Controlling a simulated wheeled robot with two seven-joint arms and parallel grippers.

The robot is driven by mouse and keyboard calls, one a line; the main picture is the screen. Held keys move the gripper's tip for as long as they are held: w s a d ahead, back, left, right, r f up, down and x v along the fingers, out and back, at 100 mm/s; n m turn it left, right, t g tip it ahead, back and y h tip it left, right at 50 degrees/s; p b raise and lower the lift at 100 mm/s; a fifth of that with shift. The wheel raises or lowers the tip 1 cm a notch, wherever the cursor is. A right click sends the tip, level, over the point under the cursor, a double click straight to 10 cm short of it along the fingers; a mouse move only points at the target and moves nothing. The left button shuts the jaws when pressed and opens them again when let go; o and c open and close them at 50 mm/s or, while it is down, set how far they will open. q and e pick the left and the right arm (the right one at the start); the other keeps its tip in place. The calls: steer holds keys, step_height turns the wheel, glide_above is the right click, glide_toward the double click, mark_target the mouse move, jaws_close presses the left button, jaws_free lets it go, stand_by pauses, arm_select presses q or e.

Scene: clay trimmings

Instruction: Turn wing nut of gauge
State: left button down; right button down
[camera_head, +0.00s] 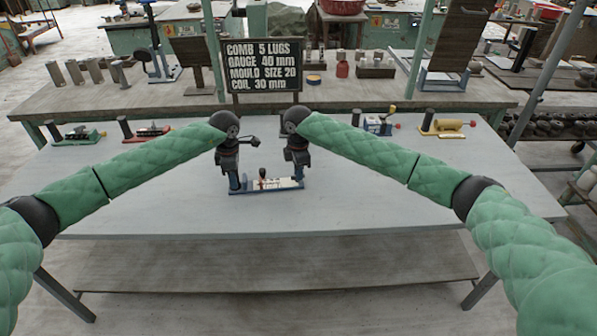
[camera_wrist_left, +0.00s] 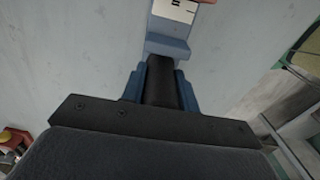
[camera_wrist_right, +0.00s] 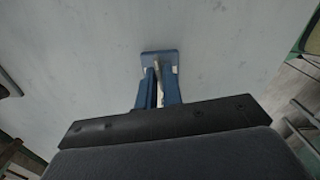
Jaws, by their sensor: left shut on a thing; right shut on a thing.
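The gauge (camera_head: 270,187) lies on the middle of the grey table, with a blue base, a pale scale and a small red and dark piece (camera_head: 262,177) near its middle. My left gripper (camera_head: 235,186) is shut on the black handle (camera_wrist_left: 161,82) at its left end; the handle stands between the blue fingers. My right gripper (camera_head: 299,176) is at the right end. Its fingers are shut around a thin pale metal part (camera_wrist_right: 158,78) over the blue base end (camera_wrist_right: 150,55). I cannot tell if this is the wing nut, as the fingers hide most of it.
A sign (camera_head: 262,65) reads COMB 5 LUGS, GAUGE 40 mm, MOULD SIZE 20, COIL 30 mm. Several similar tools, one with a yellow cylinder (camera_head: 450,124), line the back edge of the table (camera_head: 400,200). The front of the table is clear.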

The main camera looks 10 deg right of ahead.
steer(key=m, duration=0.3)
steer(key=shift+m, duration=0.4)
steer(key=m, duration=0.4)
steer(key=shift+a, duration=0.1)
steer(key=m, duration=0.4)
steer(key=shift+s+m, duration=0.1)
steer(key=shift+m, duration=2.2)
steer(key=c, duration=1.5)
jaws_free()
steer(key=shift+c, duration=0.2)
steer(key=shift+r, duration=0.1)
